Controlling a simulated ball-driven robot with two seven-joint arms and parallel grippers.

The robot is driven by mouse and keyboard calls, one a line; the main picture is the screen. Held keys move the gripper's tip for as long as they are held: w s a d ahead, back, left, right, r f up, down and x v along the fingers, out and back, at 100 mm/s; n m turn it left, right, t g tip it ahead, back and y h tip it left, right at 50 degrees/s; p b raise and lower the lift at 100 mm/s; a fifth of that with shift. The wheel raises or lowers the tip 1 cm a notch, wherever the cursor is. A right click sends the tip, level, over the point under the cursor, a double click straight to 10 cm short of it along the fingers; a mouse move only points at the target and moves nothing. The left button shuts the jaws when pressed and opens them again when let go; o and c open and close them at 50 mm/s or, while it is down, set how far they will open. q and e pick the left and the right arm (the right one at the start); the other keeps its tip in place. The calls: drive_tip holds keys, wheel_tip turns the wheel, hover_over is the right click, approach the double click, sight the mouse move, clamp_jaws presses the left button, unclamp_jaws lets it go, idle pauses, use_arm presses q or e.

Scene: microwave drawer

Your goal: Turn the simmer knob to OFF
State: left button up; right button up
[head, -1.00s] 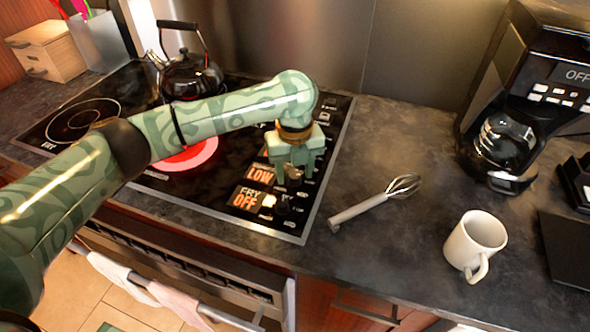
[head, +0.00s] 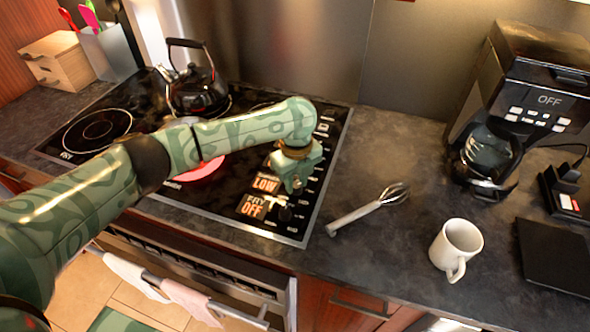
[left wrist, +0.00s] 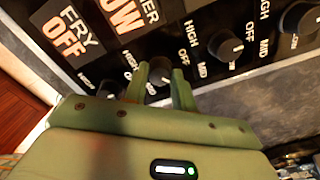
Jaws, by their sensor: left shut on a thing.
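The simmer display (head: 265,183) reads LOW on the cooktop's control strip. The fry display (head: 251,207) below it reads OFF. My left gripper (head: 293,188) points down beside the simmer display. In the left wrist view its two fingers (left wrist: 160,78) stand on either side of a dark round knob (left wrist: 158,84) and are shut on it. This looks like the simmer knob; the fingers hide much of it, and I cannot read its pointer. The simmer display also shows partly in the left wrist view (left wrist: 120,15). My right gripper is not in view.
More knobs, such as one in the left wrist view (left wrist: 225,46), line the strip. A burner glows red (head: 205,170) under my left arm. A black kettle (head: 197,92) stands behind it. A whisk (head: 365,210), a white mug (head: 456,249) and a coffee maker (head: 525,110) are on the right.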

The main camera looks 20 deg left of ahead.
use_arm(q)
drive_tip(key=n+p, duration=0.3)
drive_tip(key=p, duration=0.1)
drive_tip(key=n+p, duration=0.2)
drive_tip(key=p, duration=0.1)
drive_tip(key=shift+r+n, duration=0.3)
drive_tip(key=shift+f+n+p, duration=0.15)
drive_tip(key=shift+n+p, duration=0.9)
drive_tip(key=shift+n, duration=0.15)
drive_tip(key=shift+f+n+p, duration=0.1)
drive_tip(key=shift+n+p, duration=0.55)
drive_tip(key=shift+n, duration=0.45)
drive_tip(key=o, duration=1)
